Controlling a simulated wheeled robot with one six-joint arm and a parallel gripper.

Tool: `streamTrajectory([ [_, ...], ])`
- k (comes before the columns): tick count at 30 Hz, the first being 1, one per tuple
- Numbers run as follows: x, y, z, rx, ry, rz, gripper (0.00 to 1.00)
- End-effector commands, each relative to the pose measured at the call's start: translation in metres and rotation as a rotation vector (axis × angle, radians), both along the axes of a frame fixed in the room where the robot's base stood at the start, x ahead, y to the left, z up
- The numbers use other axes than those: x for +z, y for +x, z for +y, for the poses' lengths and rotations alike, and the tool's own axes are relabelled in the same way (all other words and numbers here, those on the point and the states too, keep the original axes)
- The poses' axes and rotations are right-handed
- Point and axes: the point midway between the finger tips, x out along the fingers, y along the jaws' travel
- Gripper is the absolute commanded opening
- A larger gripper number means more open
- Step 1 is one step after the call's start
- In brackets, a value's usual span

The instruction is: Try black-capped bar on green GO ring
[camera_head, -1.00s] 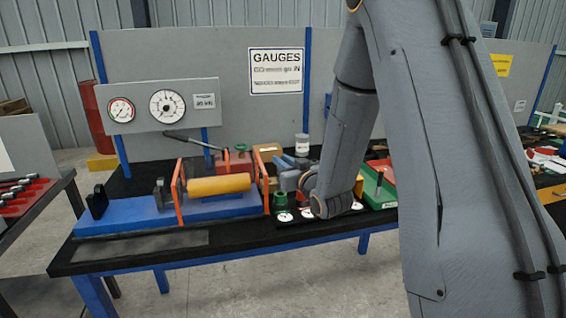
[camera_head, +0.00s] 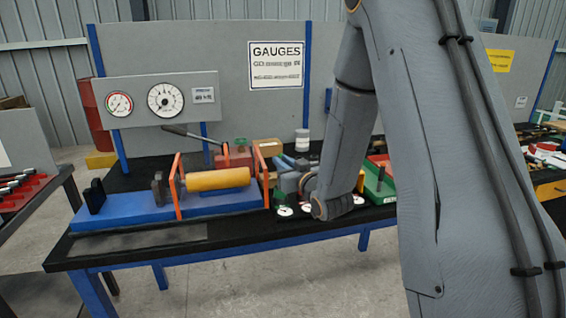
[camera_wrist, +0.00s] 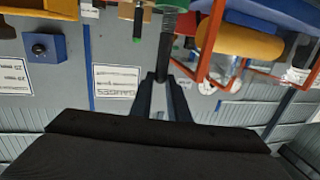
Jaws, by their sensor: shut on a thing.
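My gripper (camera_head: 287,182) is low over the right part of the bench, above the gauge strip. In the wrist view, my gripper (camera_wrist: 162,78) is shut on a dark grey ridged bar (camera_wrist: 166,48) that runs up the picture from the fingertips.
A blue fixture (camera_head: 130,212) with orange frames and a yellow roller (camera_head: 218,179) is just left of my gripper. A green tray (camera_head: 378,186) lies right of my wrist. White discs (camera_head: 284,211) mark the strip. A white jar (camera_head: 302,140) stands behind.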

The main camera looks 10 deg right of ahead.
Motion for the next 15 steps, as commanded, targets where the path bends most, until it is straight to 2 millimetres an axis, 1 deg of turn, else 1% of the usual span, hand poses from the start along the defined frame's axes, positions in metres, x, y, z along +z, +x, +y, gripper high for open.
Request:
streamTrajectory([
  [15,-0.014,0.0,0.0,0.0,0.0,-0.002,0.0],
])
